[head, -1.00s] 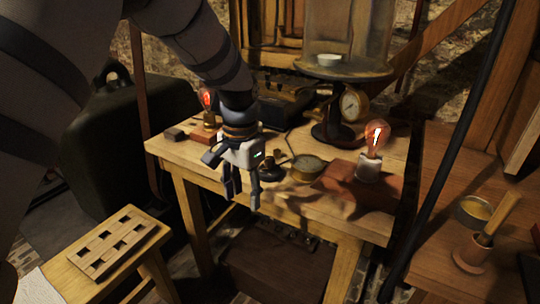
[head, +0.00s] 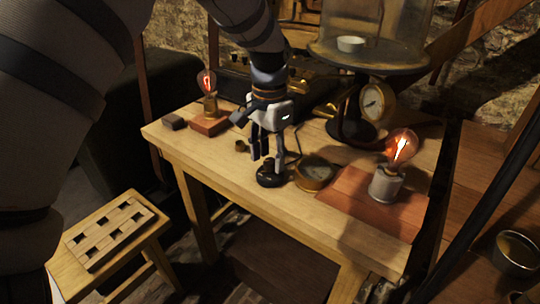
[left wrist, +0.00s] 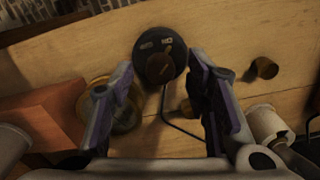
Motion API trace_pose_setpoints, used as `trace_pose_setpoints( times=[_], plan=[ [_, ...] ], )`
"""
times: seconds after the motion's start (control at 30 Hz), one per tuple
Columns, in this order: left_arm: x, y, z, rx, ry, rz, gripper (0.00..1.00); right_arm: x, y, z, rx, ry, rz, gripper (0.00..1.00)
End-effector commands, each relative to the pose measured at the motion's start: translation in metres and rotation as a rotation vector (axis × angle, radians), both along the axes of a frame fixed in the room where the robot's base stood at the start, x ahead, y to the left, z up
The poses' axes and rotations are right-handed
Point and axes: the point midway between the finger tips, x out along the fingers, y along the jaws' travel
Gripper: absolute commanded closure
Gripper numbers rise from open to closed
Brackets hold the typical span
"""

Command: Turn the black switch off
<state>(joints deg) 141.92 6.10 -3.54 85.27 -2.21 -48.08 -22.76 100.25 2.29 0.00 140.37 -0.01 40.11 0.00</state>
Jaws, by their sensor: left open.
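The black switch (head: 270,175) is a small round black base on the table near its front edge. In the left wrist view the switch (left wrist: 158,58) shows from above, with a brownish round knob in its middle and two small metal contacts beside it. My left gripper (head: 268,158) is open and points down just above the switch. In the left wrist view its two fingers (left wrist: 160,110) stand apart, with the switch beyond the gap between their tips. I cannot tell whether the fingers touch it. My right gripper is not in view.
A brass gauge (head: 316,174) lies just right of the switch. A lit bulb (head: 402,147) stands on a reddish board (head: 345,195), and another glowing bulb (head: 207,82) is at the left back. A glass bell jar (head: 385,30) stands behind. A wire runs from the switch.

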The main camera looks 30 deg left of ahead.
Motion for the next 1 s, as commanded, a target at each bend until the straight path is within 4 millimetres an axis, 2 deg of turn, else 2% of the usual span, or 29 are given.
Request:
trace_pose_setpoints(
  times=[0.1,0.33,0.5,0.53,0.77,1.0],
  plan=[
    [-0.0002,0.0001,-0.0064,0.0,0.0,0.0,0.56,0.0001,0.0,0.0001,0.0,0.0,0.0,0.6],
    [-0.0001,0.0,-0.0068,0.0,-0.001,0.0,0.58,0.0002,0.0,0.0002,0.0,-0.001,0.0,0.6],
    [-0.0001,0.0,-0.0067,0.0,-0.001,0.0,0.97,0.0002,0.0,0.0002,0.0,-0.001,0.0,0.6],
    [-0.0001,0.0,-0.0067,0.0,-0.001,0.0,1.0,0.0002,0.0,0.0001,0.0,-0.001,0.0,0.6],
    [-0.0001,0.0,-0.0066,0.0,-0.001,0.008,1.0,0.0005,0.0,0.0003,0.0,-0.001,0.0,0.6],
    [-0.0001,0.0001,-0.006,0.0,-0.002,0.098,1.0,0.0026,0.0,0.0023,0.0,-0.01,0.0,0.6]
  ],
)
